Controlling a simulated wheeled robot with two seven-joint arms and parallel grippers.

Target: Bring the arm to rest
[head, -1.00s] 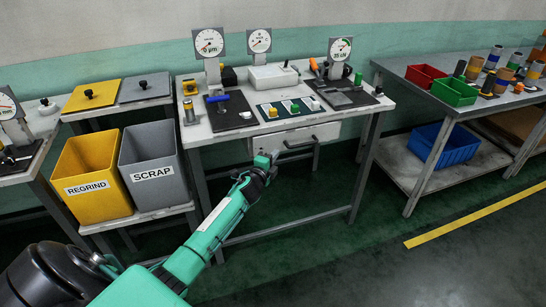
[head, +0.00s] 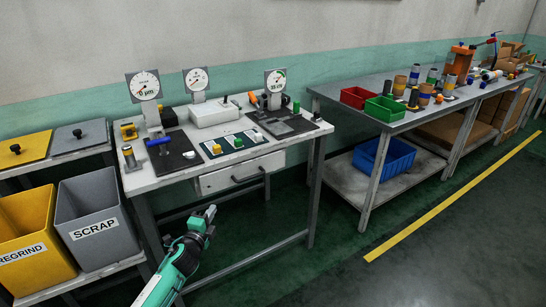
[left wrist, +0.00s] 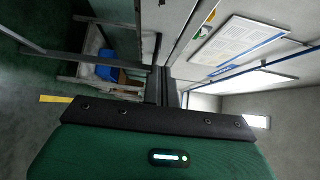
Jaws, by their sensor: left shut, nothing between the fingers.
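My left arm comes in from the lower left in the head view. Its green and black gripper (head: 211,211) is shut and empty, in front of the measuring table (head: 134,183) and below its drawer (head: 238,175). It looks apart from the table. In the left wrist view the two dark fingers (left wrist: 163,72) lie together with nothing between them. My right gripper does not show in either view.
The yellow REGRIND bin (head: 28,232) and grey SCRAP bin (head: 95,220) stand left of the table. A long bench (head: 350,88) with red (head: 361,97) and green (head: 385,109) bins stands right, a blue crate (head: 385,160) beneath. The floor at right is open.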

